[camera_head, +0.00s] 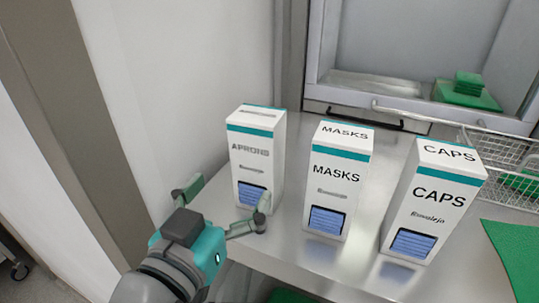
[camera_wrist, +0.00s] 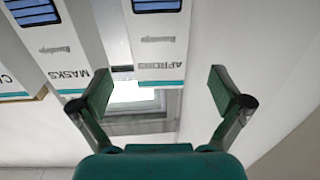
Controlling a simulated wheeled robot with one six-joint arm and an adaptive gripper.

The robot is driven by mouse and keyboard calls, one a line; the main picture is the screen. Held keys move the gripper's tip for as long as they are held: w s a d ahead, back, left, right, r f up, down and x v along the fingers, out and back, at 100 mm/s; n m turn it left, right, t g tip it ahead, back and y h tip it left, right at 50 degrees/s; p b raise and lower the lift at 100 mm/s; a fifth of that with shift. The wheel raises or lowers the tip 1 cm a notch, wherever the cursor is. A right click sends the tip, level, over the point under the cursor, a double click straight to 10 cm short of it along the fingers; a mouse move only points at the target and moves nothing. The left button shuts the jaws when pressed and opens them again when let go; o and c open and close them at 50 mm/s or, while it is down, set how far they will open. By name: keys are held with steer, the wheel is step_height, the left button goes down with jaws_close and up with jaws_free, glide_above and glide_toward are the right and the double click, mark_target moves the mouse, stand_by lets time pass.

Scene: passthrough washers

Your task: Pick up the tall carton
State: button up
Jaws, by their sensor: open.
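Three tall white cartons with teal bands stand upright in a row on a steel counter. The APRONS carton (camera_head: 257,150) is at the left, the MASKS carton (camera_head: 338,190) in the middle, and the CAPS carton (camera_head: 432,200) at the right. My gripper (camera_head: 225,200) is open and empty in front of the APRONS carton, with one finger covering part of its lower right front. In the wrist view, upside down, the APRONS carton (camera_wrist: 158,45) shows beyond and between my spread fingers (camera_wrist: 167,90). The MASKS carton (camera_wrist: 62,40) is left of it. No contact is visible.
The steel counter (camera_head: 300,255) has a wall close on its left. A wire basket (camera_head: 505,160) and a green cloth (camera_head: 510,250) lie at the right. Behind is a framed hatch (camera_head: 400,95) with a green stack (camera_head: 468,90) inside.

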mark_target(258, 153)
steer(key=x, duration=1)
steer(key=shift+w+d+f, duration=0.1)
steer(key=shift+w, duration=0.2)
steer(key=c, duration=1.2)
steer(key=shift+c, duration=0.2)
step_height(258, 153, up, 28)
